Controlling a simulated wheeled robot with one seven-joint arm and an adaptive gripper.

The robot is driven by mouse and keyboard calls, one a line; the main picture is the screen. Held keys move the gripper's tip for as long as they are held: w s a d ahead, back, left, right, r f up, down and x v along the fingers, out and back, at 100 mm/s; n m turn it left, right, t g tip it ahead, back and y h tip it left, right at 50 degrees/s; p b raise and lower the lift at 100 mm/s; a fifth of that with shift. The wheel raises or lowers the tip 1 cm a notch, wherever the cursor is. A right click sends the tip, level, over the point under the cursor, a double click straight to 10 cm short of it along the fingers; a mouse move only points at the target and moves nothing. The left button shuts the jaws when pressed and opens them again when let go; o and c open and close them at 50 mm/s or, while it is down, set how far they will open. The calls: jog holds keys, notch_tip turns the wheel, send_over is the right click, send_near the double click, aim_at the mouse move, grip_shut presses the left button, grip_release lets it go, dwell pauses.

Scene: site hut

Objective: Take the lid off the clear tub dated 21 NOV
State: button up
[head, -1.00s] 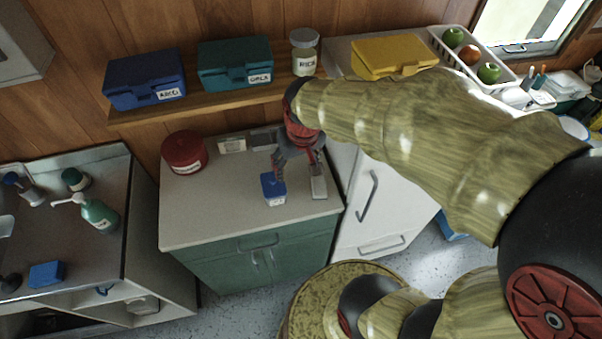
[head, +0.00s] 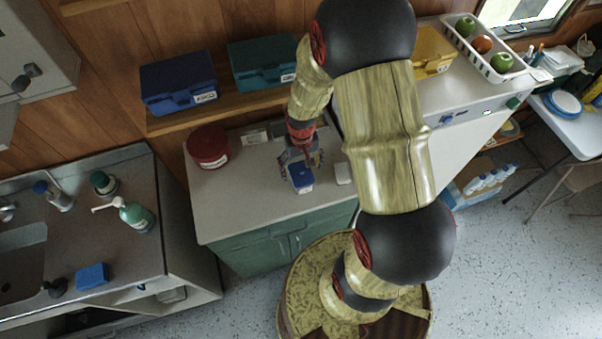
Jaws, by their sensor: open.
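A small clear tub with a blue lid (head: 301,176) stands on the green cabinet's pale top, a white label on its front. The label is too small to read, so I cannot tell its date. My gripper (head: 303,163) is open, pointing down just behind and above the blue lid, its fingers spread to either side. I cannot tell whether they touch it. A small pale block-like item (head: 343,173) lies right of the tub. A labelled pale container (head: 255,137) stands at the back; part of the area behind my gripper is hidden.
A red round tin (head: 209,146) stands at the cabinet's back left. A wall shelf (head: 180,122) above holds a blue box (head: 178,82) and a teal box (head: 262,62). The cabinet top's front left is clear.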

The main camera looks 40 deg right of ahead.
notch_tip(320, 180, down, 2)
jog(key=shift+f, duration=0.2)
jog(key=c, duration=0.3)
jog(key=c, duration=0.8)
jog(key=shift+o, duration=0.2)
